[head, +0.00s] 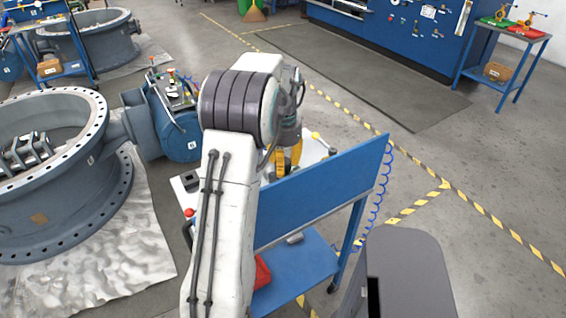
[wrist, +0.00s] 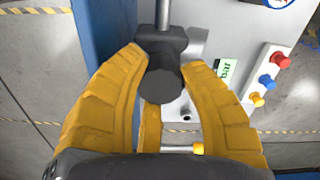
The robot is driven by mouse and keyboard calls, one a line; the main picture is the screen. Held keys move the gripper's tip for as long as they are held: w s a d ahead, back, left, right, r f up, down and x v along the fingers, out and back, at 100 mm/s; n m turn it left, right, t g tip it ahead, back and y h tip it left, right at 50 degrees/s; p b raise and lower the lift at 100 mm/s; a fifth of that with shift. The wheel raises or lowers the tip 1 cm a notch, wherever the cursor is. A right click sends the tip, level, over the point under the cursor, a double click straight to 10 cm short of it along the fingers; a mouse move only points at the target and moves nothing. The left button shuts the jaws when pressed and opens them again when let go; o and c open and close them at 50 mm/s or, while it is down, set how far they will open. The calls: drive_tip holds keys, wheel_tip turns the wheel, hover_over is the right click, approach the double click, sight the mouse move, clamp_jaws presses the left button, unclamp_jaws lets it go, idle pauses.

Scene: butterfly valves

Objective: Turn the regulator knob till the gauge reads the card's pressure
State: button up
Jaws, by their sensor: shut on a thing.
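My gripper (wrist: 158,85) has its yellow fingers closed around the dark regulator knob (wrist: 164,84) in the wrist view. The knob sits below a grey body with a metal pipe above it. The card (wrist: 227,73), white and green, shows "bar" beside the right finger; its number is hidden. Only the bottom edge of the gauge (wrist: 277,2) shows at the top, so its reading cannot be seen. In the head view my arm covers most of the work spot, and a bit of my yellow gripper (head: 287,158) shows behind it.
Red, blue and yellow buttons (wrist: 268,83) stand on a white strip at the right. A blue cart (head: 325,185) holds the panel, with a coiled blue hose (head: 381,190) at its side. A large valve body (head: 60,215) lies at the left. Open floor lies to the right.

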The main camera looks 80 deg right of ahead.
drive_tip(key=m, duration=0.4)
drive_tip(key=shift+a+f+m, duration=0.1)
drive_tip(key=shift+f+m, duration=0.05)
drive_tip(key=shift+m, duration=0.15)
drive_tip(key=m, duration=0.4)
drive_tip(key=shift+m, duration=0.3)
drive_tip(key=m, duration=0.4)
drive_tip(key=shift+m, duration=2.1)
drive_tip(key=o, duration=0.8)
drive_tip(key=shift+o, duration=0.5)
